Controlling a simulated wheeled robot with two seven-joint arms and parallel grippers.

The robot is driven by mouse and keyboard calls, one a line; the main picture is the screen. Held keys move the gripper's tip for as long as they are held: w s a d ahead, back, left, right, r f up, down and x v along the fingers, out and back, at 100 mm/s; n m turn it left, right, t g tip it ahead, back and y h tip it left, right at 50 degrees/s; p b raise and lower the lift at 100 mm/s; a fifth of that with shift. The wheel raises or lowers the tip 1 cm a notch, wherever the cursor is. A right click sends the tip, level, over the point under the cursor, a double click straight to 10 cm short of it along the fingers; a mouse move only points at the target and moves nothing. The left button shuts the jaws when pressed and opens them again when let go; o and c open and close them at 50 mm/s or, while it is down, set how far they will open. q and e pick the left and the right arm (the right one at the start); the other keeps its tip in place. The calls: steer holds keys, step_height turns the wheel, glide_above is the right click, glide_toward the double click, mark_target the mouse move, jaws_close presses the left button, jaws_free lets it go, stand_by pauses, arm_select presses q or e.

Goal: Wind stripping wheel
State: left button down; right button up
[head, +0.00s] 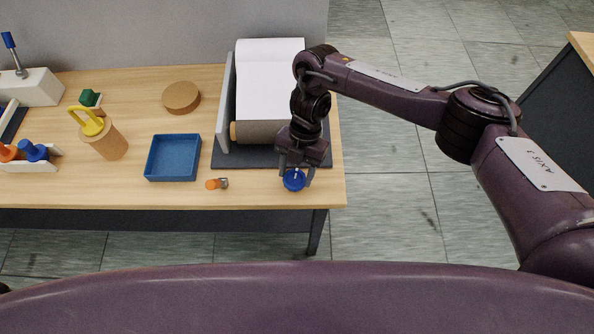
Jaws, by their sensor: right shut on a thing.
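A web machine (270,80) with white paper stands at the table's right end on a dark base plate. A brown roller (257,132) lies across its front, with a tan end at the left. A round blue knob or wheel (294,180) is at the front right of the machine. My right gripper (295,177) comes down over this blue wheel from above and is shut on it, one finger on each side. How the wheel joins the machine is hidden by the gripper. My left gripper is not in view.
A blue tray (173,178) and a small orange-tipped part (217,184) lie left of the machine. A tan cup with a yellow handle (104,140), a round brown disc (181,97) and a white rack (30,163) stand further left. The table's right edge is close to my gripper.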

steer(key=shift+w+a+n+h+b, duration=0.1)
steer(key=shift+n+h+b, duration=0.3)
steer(key=shift+n, duration=0.9)
steer(key=o, duration=1)
steer(key=shift+g, duration=0.3)
steer(key=shift+c, duration=0.2)
steer(key=shift+r, duration=0.1)
steer(key=v, duration=0.7)
steer(key=shift+r+b, duration=0.3)
steer(key=shift+b, duration=0.1)
